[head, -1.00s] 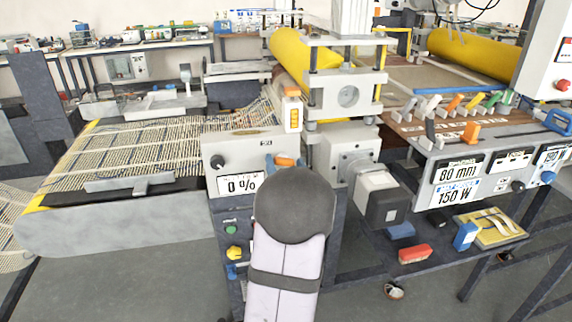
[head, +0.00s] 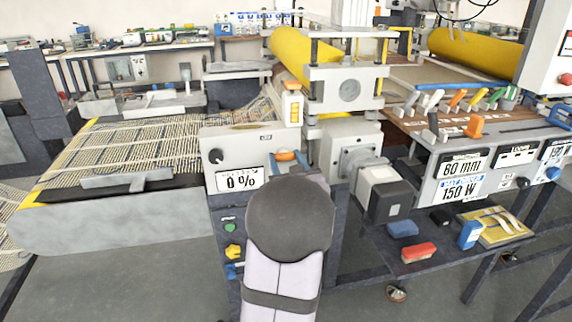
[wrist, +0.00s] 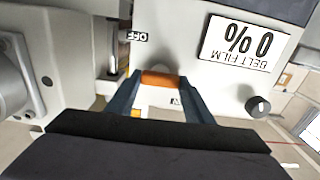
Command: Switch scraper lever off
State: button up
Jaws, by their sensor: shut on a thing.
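An orange lever handle (head: 286,155) sits on the light grey front panel (head: 222,147) with the "0 %" display. In the wrist view the orange handle (wrist: 160,80) lies crosswise between the two blue-grey fingers of my gripper (wrist: 161,84), which is shut on it. In that view an "OFF" label (wrist: 137,35) is up and left of the handle. Another label (wrist: 175,100), mostly hidden by a finger, is below it. In the head view my dark round arm joint hides the panel's lower right part, and my gripper (head: 288,160) shows only partly.
A white and orange bottle (head: 291,105) stands just above the panel. A grey motor block (head: 388,195) juts out to the right. Several coloured levers (head: 457,97) line the right-hand panel.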

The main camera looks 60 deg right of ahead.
jog(key=o, duration=1)
jog(key=shift+o, duration=0.2)
jog(key=v, duration=0.7)
jog(key=shift+s+a, duration=0.1)
jog(key=shift+a, duration=0.05)
